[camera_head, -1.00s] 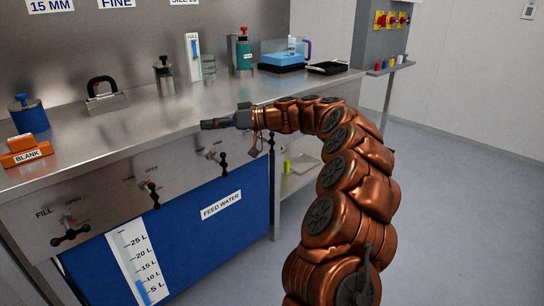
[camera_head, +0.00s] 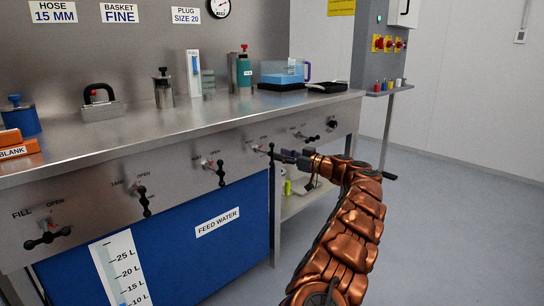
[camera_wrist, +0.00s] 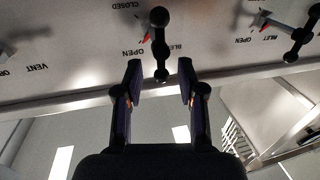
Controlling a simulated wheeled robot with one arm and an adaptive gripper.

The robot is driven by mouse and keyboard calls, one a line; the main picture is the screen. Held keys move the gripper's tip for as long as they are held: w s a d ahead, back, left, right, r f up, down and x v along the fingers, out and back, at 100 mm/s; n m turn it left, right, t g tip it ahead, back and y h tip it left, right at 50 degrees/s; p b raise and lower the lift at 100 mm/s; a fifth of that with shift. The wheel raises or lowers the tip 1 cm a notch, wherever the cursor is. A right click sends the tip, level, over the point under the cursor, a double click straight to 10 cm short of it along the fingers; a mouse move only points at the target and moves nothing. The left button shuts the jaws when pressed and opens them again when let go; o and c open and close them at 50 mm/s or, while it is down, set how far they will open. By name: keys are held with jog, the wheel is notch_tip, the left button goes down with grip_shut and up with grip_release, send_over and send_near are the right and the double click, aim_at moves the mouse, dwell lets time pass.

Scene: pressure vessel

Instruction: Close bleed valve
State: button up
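The bleed valve handle (camera_wrist: 158,40) is a black bar with a ball end on the panel, labelled BLE..., OPEN and CLOSED. Its red pointer (camera_wrist: 148,38) is nearer the OPEN label. In the head view the handle (camera_head: 270,152) stands roughly upright. My gripper (camera_wrist: 160,80) is open in the wrist view, with one finger on each side of the handle's lower end. I cannot tell whether the fingers touch it. In the head view my gripper (camera_head: 284,156) is just right of the handle, in front of the panel.
The steel counter edge (camera_head: 200,142) runs above the handles. The floor in front (camera_head: 440,230) is clear.

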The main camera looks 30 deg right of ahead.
aim_at(272, 161)
jog(key=shift+b+x, duration=0.35)
jog(key=shift+x, duration=2.05)
jog(key=shift+c, duration=0.2)
grip_shut()
